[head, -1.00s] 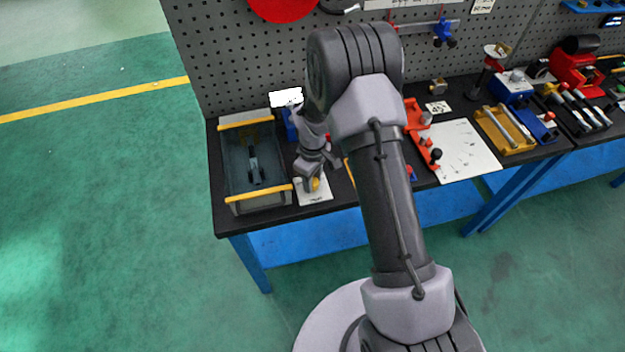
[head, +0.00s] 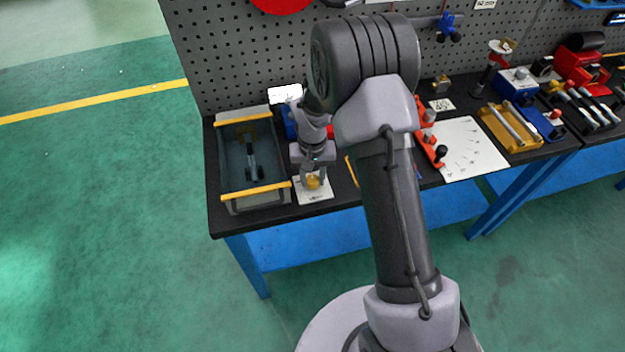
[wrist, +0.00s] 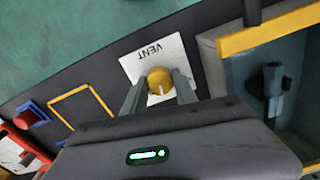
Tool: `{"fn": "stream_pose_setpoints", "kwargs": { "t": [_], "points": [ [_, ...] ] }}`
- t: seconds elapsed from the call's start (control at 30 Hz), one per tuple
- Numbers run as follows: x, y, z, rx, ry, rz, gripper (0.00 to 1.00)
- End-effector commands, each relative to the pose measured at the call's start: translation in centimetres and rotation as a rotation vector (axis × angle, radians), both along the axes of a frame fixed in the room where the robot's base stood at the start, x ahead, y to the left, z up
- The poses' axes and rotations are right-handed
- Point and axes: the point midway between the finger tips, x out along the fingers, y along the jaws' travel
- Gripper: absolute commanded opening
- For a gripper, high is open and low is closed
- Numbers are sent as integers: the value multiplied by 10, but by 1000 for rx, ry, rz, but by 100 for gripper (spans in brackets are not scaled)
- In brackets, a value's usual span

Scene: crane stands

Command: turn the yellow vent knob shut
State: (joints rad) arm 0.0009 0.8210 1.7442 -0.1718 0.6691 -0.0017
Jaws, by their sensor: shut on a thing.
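The yellow vent knob (wrist: 160,80) sits on a white plate marked VENT (wrist: 150,55) near the front edge of the bench. It has a pale line on its face in the wrist view. In the head view the knob (head: 312,182) shows under my gripper (head: 313,178), with the white plate (head: 317,196) around it. In the wrist view my gripper (wrist: 159,92) has one finger on each side of the knob and is shut on it.
A grey bin with yellow edges (head: 228,170) stands close to the left of the plate in the head view, with a dark tool inside. A yellow outline (wrist: 83,105) and a red-and-blue item (wrist: 30,112) lie on the other side. The pegboard (head: 225,70) rises behind.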

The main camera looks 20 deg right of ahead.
Motion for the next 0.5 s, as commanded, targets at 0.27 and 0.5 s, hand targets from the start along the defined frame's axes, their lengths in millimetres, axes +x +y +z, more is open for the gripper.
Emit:
{"fn": "stream_pose_setpoints", "kwargs": {
  "t": [0.27, 0.5],
  "points": [
    [0, 0, -1, 0, -2, -233, 0],
    [0, 0, -1, 0, -2, -381, 0]
  ]
}}
